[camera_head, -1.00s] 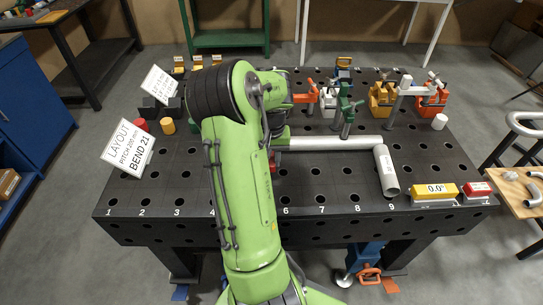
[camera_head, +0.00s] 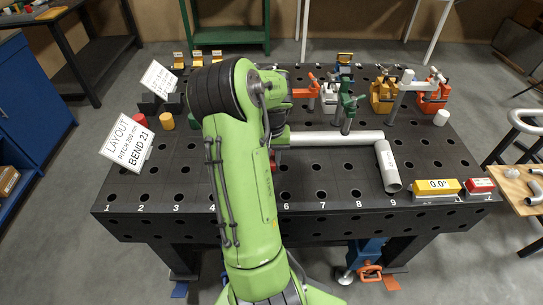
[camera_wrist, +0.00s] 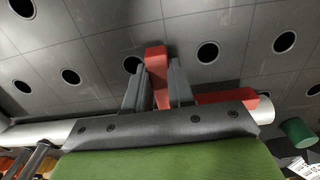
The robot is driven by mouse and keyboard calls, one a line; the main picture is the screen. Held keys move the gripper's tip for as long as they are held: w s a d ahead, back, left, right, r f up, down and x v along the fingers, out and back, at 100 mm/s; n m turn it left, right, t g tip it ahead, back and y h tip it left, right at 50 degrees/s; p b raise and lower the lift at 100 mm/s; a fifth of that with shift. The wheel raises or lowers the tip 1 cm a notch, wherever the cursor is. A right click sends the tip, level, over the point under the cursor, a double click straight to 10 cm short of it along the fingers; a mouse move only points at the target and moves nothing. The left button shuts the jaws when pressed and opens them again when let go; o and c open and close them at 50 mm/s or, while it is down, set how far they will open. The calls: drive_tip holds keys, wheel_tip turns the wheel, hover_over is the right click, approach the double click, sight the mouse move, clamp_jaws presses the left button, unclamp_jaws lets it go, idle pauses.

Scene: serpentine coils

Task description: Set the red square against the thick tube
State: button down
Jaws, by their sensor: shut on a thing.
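The red square (camera_wrist: 157,62) is held between the two fingers of my gripper (camera_wrist: 157,82) in the wrist view. One red leg stands up between the fingers, and another red part runs right beside the pale tube. In the head view only a small red bit (camera_head: 272,162) shows beside my arm, which hides the gripper. The pale thick tube (camera_head: 337,139) lies across the table, and its left part is behind my arm. In the wrist view it shows at the left (camera_wrist: 35,132) and its end at the right (camera_wrist: 266,106). I cannot tell whether the square touches it.
A shorter pale tube (camera_head: 389,170) lies at the long tube's right end. A green clamp (camera_head: 347,112) and orange clamps (camera_head: 383,97) stand behind it. A yellow level (camera_head: 436,187) and a red block (camera_head: 480,186) are at the front right.

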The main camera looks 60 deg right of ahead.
drive_tip(key=shift+f+b, duration=0.3)
drive_tip(key=shift+f, duration=0.15)
drive_tip(key=shift+f, duration=0.2)
drive_tip(key=shift+f, duration=0.25)
drive_tip(key=shift+w+d, duration=0.15)
drive_tip(key=shift+d, duration=0.15)
idle(0.8)
drive_tip(key=c, duration=0.9)
unclamp_jaws()
wheel_tip(320, 180, up, 16)
drive_tip(key=p, duration=0.4)
